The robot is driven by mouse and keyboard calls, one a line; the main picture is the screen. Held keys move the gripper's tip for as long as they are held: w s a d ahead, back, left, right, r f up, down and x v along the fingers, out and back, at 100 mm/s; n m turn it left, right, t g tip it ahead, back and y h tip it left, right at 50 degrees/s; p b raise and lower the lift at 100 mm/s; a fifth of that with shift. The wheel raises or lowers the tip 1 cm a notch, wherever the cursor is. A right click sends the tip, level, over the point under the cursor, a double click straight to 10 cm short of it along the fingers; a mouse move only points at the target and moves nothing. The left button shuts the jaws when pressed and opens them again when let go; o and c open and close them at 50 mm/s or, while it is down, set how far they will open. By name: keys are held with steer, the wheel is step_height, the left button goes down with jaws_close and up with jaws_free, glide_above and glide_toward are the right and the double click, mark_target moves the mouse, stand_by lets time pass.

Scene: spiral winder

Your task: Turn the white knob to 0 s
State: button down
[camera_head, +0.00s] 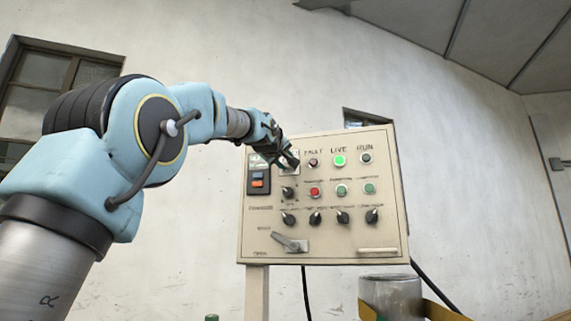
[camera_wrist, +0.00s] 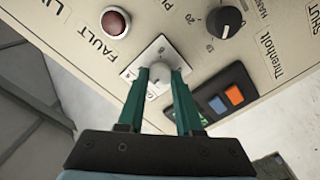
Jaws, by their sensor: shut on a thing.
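The white knob (camera_wrist: 157,80) sits on a square white plate (camera_wrist: 134,73) on the beige control panel (camera_head: 300,254). In the wrist view my gripper (camera_wrist: 159,82) has its two green fingers on either side of the knob, shut on it. In the head view my gripper (camera_head: 288,158) is at the panel's upper left and covers most of the knob. The plate's markings are too small and partly hidden to read, so the knob's setting cannot be told.
Close to my fingers are a red FAULT lamp (camera_wrist: 115,22), a black dial (camera_wrist: 224,21) and a module with blue and orange buttons (camera_head: 258,178). A green LIVE lamp (camera_head: 339,160) is lit. Several black knobs and a grey lever (camera_head: 290,243) sit lower on the panel.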

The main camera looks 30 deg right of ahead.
steer(key=n, duration=0.3)
steer(key=shift+n, duration=0.4)
steer(key=n, duration=0.3)
steer(key=shift+n, duration=0.3)
steer(key=n+p, duration=0.1)
steer(key=n, duration=0.5)
steer(key=n+p, duration=0.2)
steer(key=n, duration=0.1)
steer(key=n+p, duration=0.2)
steer(key=n, duration=0.1)
steer(key=shift+n+p, duration=0.35)
steer(key=shift+n, duration=0.05)
steer(key=n+p, duration=0.2)
steer(key=n, duration=0.1)
steer(key=shift+f+n+p, duration=0.15)
steer(key=shift+n+p, duration=0.75)
steer(key=shift+n, duration=0.6)
